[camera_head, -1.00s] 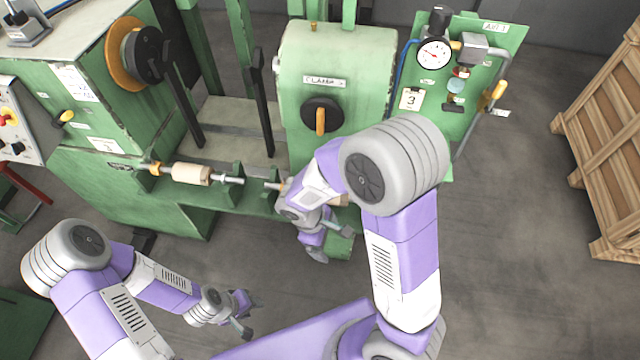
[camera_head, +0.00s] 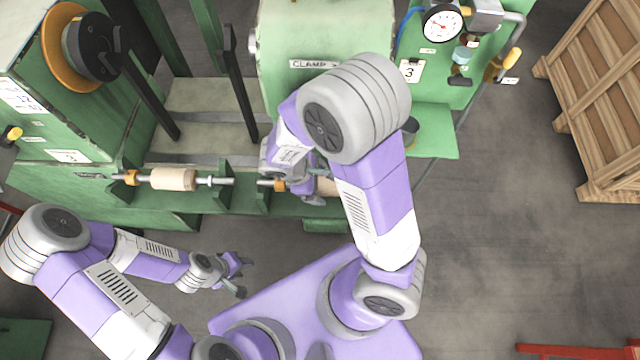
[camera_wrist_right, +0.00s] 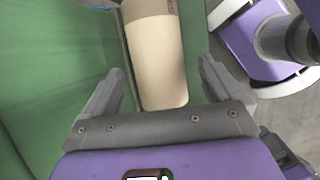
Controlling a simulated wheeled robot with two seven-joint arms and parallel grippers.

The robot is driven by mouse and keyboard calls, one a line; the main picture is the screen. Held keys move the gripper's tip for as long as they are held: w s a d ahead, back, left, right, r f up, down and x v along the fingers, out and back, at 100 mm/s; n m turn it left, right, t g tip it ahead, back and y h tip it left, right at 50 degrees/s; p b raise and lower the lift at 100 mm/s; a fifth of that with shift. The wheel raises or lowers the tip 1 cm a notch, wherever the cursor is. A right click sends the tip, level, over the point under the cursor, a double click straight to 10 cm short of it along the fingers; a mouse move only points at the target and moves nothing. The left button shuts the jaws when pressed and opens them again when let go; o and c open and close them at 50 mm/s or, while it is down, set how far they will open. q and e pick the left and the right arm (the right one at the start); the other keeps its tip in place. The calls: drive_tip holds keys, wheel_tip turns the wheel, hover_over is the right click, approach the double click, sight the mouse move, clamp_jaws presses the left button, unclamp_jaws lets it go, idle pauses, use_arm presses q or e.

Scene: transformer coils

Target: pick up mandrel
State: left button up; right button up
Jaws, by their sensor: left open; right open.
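One mandrel with a beige cylinder (camera_head: 173,179) lies level on the green rack at the left, with metal shaft ends and orange collars. A second mandrel (camera_head: 326,186) lies to its right on the same ledge, mostly hidden by my right arm. In the right wrist view its beige cylinder (camera_wrist_right: 155,60) lies between the fingers of my right gripper (camera_wrist_right: 160,78), which is open; a gap shows on the left side. In the head view my right gripper (camera_head: 308,190) is partly hidden by its arm. My left gripper (camera_head: 240,275) is open and empty, away from the rack.
The green machine with the clamp housing (camera_head: 320,40) stands behind the rack. A gauge panel (camera_head: 442,24) and a green shelf (camera_head: 432,140) are to the right. A wooden crate (camera_head: 600,110) stands far right. Floor between is clear.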

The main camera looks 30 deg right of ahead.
sight(320, 181)
drive_tip(key=shift+d+f, duration=0.3)
drive_tip(key=shift+f, duration=0.35)
drive_tip(key=c, duration=1.6)
drive_tip(key=shift+r, duration=0.1)
wheel_tip(320, 181, up, 10)
drive_tip(key=p, duration=0.3)
wheel_tip(320, 181, up, 5)
drive_tip(key=p, duration=0.4)
drive_tip(key=shift+p, duration=0.35)
